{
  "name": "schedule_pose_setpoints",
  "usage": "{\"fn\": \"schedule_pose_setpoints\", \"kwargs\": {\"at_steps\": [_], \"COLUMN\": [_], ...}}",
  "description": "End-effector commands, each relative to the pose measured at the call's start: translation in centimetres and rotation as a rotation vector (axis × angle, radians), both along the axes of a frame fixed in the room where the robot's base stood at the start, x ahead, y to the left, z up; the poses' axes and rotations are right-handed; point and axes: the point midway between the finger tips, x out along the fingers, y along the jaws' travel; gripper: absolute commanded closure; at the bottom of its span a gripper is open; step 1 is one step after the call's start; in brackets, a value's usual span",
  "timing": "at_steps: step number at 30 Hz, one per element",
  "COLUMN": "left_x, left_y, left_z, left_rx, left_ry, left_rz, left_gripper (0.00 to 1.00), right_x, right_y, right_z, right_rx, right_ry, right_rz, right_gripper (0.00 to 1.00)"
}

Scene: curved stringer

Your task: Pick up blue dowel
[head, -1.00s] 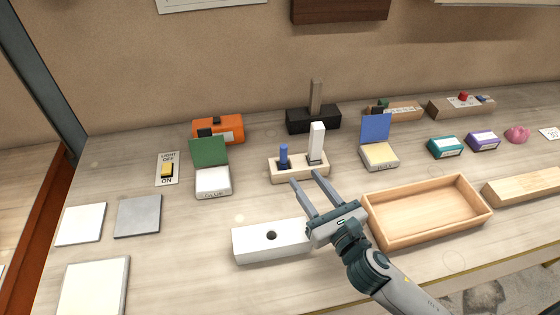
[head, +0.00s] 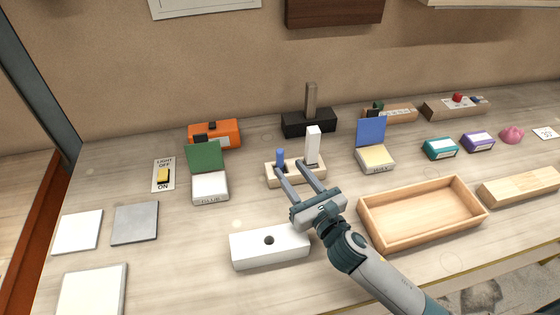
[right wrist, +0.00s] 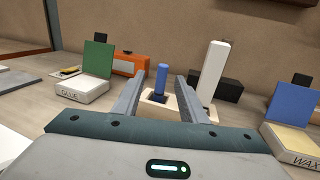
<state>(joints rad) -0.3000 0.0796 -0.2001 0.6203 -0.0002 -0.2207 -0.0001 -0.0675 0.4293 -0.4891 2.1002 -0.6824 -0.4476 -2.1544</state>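The blue dowel (head: 280,156) stands upright in the left part of a small light wooden holder (head: 283,181). A white block (head: 312,146) stands upright in the holder's right part. My right gripper (head: 291,168) is open, with its fingertips at the holder's near side. In the right wrist view the blue dowel (right wrist: 162,80) shows between the two open fingers (right wrist: 160,90), with a gap on each side. Its lower end sits in the holder. My left gripper is not in view.
A white block with a hole (head: 268,246) lies in front of the holder. An empty wooden tray (head: 424,237) is to the right. The glue box (head: 210,187) and wax box (head: 375,160) with raised lids flank the holder. A black base with a post (head: 309,122) stands behind.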

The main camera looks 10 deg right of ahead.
Motion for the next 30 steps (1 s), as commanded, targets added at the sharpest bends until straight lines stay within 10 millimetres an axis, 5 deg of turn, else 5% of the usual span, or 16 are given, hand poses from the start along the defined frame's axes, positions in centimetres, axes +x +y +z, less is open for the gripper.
{"fn": "schedule_pose_setpoints", "kwargs": {"at_steps": [12,30], "left_x": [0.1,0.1], "left_y": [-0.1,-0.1], "left_z": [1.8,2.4], "left_rx": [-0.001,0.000], "left_ry": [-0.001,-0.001], "left_rz": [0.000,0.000], "left_gripper": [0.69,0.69], "right_x": [6.1,7.4], "right_y": [1.5,1.7], "right_z": [0.1,0.2], "right_rx": [0.001,0.001], "right_ry": [0.000,0.001], "right_rz": [-0.001,-0.001], "right_gripper": [0.62,0.62]}}
